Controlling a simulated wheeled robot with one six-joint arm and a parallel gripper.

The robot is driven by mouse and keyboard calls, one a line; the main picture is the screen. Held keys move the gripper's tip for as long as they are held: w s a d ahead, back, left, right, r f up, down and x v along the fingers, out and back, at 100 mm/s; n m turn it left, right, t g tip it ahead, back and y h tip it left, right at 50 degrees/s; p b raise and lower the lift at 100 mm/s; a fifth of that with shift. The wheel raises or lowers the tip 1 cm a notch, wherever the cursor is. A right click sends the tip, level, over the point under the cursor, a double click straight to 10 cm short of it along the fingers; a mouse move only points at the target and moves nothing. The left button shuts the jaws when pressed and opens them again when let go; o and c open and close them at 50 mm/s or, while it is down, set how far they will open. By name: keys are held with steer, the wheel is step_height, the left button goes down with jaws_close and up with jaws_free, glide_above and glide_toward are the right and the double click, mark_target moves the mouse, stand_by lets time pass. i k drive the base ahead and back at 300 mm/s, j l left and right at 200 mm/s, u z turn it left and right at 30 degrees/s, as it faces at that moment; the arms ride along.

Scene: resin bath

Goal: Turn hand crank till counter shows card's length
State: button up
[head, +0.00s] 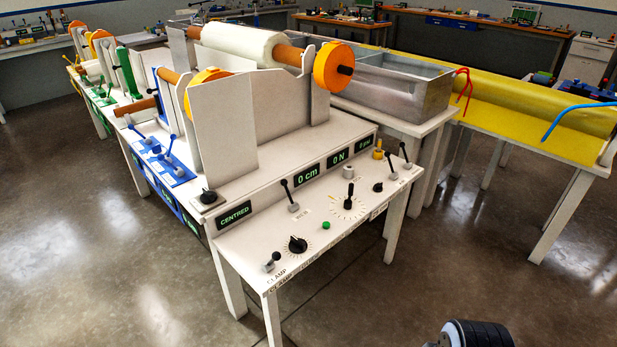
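A white bench machine carries a counter display (307,179) reading "0 cm". An orange disc (328,67) with a black knob sits at the right end of the upper white roll; it looks like a hand wheel or crank. A small black upright handle (349,195) stands on a round dial on the sloped front panel. I cannot tell which of these is the hand crank. I cannot make out a card with a length. My gripper is not in view; nothing visible touches the machine.
Displays beside the counter read "0 N" (338,157) and "CENTRED" (235,215). The panel holds a black knob (297,244), a green button (326,225) and several levers. A metal trough (395,95) and yellow-topped table (500,115) stand behind right.

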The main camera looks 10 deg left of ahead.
mark_target(347, 204)
steer(key=i+j, duration=0.1)
steer(key=i, duration=1.8)
